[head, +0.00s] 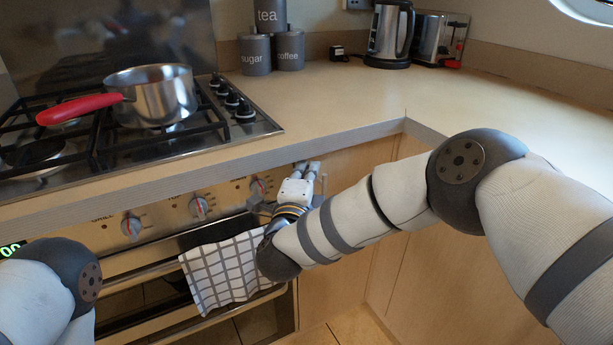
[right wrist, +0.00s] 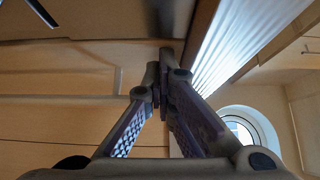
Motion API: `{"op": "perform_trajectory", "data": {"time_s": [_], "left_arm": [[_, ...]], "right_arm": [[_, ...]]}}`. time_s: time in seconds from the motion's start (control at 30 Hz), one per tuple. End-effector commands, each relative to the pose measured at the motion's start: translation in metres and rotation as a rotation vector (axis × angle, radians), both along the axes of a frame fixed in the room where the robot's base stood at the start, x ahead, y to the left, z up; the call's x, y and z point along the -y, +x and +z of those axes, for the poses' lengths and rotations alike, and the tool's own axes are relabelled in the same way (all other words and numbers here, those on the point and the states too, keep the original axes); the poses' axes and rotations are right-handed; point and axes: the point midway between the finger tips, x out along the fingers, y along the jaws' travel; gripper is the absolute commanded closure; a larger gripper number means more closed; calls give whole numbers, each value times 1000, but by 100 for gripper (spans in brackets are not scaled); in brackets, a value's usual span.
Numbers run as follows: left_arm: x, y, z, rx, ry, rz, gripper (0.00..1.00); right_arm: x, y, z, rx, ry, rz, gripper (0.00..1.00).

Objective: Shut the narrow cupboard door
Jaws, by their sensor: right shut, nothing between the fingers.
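The narrow cupboard door (head: 345,185) is the light wood panel just right of the oven, under the worktop edge, partly hidden behind my right arm. I cannot tell from these views whether it stands slightly open or flush. My right gripper (head: 313,168) is shut and empty, just under the worktop edge near the door's top left. In the right wrist view, its fingertips (right wrist: 161,80) meet close to wooden surfaces; whether they touch is unclear. My left gripper is out of view; only part of the left arm shows at lower left.
The oven front with knobs (head: 199,206) and a checked towel (head: 222,272) is left of my right gripper. The worktop (head: 345,105) overhangs it. A pan (head: 152,97) with a red handle sits on the hob. A kettle (head: 388,35) stands at the back.

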Motion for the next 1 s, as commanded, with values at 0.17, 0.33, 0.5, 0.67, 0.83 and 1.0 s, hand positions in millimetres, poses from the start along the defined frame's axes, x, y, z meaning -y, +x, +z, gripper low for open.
{"op": "perform_trajectory", "data": {"time_s": [0.17, 0.33, 0.5, 0.67, 0.83, 1.0], "left_arm": [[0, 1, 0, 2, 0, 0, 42], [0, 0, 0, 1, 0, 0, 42], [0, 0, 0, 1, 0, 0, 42], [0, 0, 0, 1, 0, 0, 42], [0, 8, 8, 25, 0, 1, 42], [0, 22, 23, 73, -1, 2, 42]], "right_arm": [[-13, -36, 5, 8, 3, 13, 100], [-22, -83, 3, 5, 3, 9, 100], [-26, -113, 3, 6, 2, 3, 100], [-27, -121, 3, 6, 2, 1, 100], [-24, -137, -50, -183, -191, 165, 100], [15, -231, -174, -650, -604, 571, 100]]}}
